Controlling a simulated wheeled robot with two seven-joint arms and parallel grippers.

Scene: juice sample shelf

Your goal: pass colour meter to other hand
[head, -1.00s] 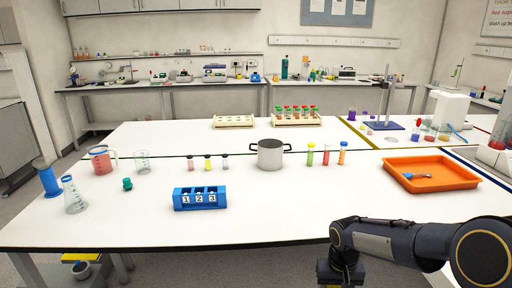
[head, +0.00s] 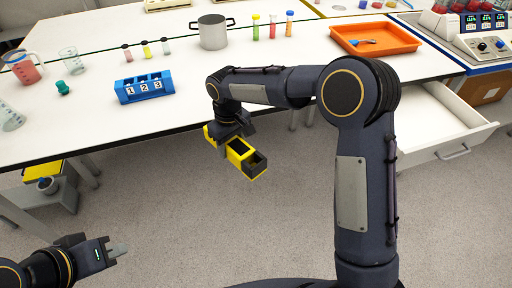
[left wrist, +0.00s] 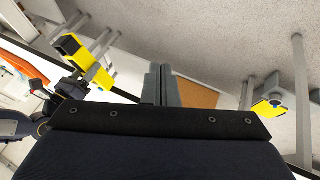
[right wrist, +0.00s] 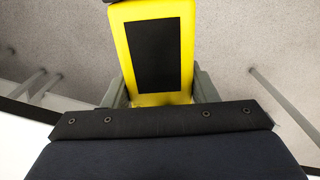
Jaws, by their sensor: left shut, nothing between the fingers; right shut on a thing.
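The colour meter (head: 243,156) is a yellow block with black faces, held in the air in front of the bench. My right gripper (head: 228,138) is shut on it. In the right wrist view the meter (right wrist: 153,50) sits between the two fingers, its black panel facing the camera. My left gripper (head: 117,250) is low at the left, shut and empty, well apart from the meter. In the left wrist view its closed fingers (left wrist: 160,86) show in the middle, and the meter (left wrist: 68,46) is at upper left in the right gripper.
The white bench (head: 70,123) lies behind the meter, with a blue numbered rack (head: 145,87), a pot (head: 212,33) and an orange tray (head: 375,40). An open drawer (head: 440,128) juts out at right. A yellow-topped stand (head: 42,172) is under the bench. Open floor surrounds the grippers.

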